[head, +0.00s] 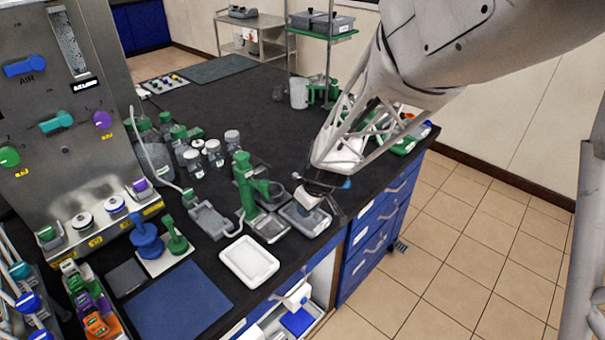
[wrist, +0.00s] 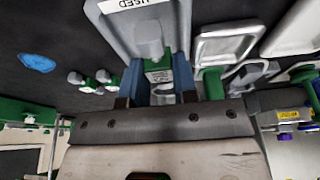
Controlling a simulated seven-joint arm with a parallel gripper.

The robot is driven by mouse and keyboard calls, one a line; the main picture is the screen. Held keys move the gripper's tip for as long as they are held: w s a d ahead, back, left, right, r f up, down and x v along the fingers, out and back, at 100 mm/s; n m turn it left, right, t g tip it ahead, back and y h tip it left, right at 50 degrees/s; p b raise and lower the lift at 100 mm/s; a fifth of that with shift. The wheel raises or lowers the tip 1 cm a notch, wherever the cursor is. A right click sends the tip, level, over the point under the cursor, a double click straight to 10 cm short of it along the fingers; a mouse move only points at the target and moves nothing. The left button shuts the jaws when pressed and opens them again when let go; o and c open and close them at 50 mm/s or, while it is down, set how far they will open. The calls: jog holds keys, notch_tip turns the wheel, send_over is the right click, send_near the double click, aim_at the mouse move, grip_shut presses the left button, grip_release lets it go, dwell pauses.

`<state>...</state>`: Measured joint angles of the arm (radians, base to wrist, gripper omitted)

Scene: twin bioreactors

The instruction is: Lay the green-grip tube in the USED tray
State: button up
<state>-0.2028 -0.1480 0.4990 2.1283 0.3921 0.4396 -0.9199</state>
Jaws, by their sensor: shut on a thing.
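My gripper (head: 322,190) is low over the right front of the black bench; it also shows in the wrist view (wrist: 157,82).
A green stand (head: 243,185) and another grey tray (head: 270,232) are left of the USED tray. A white tray (head: 249,262) lies near the front edge. Several capped bottles (head: 213,152) stand behind. The bench edge is close on the right.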

jog(key=shift+w+a, duration=0.25)
jog(key=shift+w, duration=0.85)
jog(key=shift+f, duration=0.1)
jog(key=shift+f, duration=1.75)
jog(key=shift+f, duration=0.1)
jog(key=o, duration=0.6)
jog(key=shift+v, duration=6.1)
